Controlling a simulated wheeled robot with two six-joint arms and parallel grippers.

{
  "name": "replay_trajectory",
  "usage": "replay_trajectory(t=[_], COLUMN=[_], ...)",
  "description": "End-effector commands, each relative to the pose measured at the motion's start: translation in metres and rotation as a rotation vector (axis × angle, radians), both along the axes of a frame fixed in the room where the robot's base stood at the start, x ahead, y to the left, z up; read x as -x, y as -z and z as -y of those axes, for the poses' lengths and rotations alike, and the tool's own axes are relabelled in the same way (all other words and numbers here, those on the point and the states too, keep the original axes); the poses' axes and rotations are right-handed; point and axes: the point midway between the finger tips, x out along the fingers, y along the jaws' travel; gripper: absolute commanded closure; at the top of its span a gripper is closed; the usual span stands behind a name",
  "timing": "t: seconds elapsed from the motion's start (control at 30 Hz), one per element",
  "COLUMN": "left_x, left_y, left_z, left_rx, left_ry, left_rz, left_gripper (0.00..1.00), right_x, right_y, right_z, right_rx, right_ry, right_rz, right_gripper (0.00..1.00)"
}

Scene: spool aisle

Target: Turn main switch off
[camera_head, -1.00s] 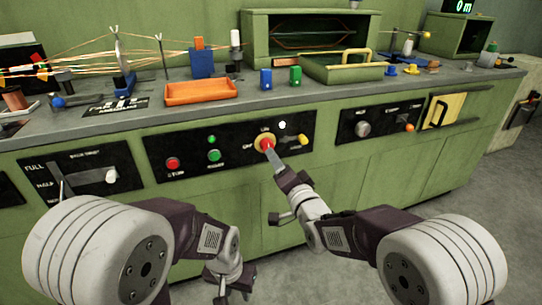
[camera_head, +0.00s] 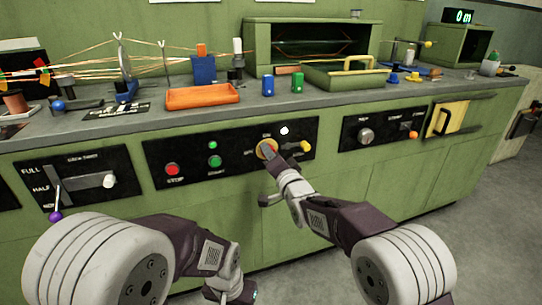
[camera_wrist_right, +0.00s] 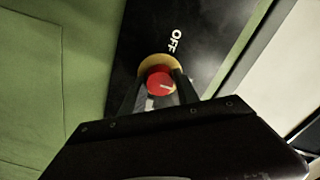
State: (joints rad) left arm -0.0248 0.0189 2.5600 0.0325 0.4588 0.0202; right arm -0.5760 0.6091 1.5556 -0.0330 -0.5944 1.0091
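The main switch is a red knob on a yellow disc (camera_head: 262,154) in the black control panel. In the head view my right gripper (camera_head: 270,157) covers most of the knob. In the right wrist view the red knob (camera_wrist_right: 160,82) sits between the two fingertips, which lie close against its sides. A pale mark on the knob points right in that view, while the white OFF label (camera_wrist_right: 175,41) stands above the disc. My left gripper (camera_head: 232,292) hangs low at the bottom edge, away from the panel, and its fingers are unclear.
Left of the switch are a red stop button (camera_head: 172,169), a green button (camera_head: 215,161) and a green lamp (camera_head: 213,145). A white lamp (camera_head: 284,130) and a yellow knob (camera_head: 305,146) are close on the right. A lever (camera_head: 56,196) stands far left.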

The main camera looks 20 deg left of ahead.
Motion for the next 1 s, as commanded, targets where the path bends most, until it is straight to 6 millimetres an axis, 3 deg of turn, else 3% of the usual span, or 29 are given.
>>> replay_trajectory(t=[0.07,0.47,1.0], left_x=[0.0,0.0,0.0], left_y=[0.0,-0.003,-0.012], left_z=[0.0,0.0,0.0], left_rx=[0.0,0.0,0.0], left_ry=[0.0,0.0,0.0], left_rz=[0.0,0.0,0.0], left_gripper=[0.64,0.64,0.64], right_x=[0.0,0.0,0.0], right_y=[0.0,0.0,0.0], right_z=[0.0,0.0,0.0], right_rx=[0.0,0.076,0.473], right_ry=[0.0,0.001,0.0], right_rz=[0.0,0.05,0.317], right_gripper=[1.0,1.0,1.0])
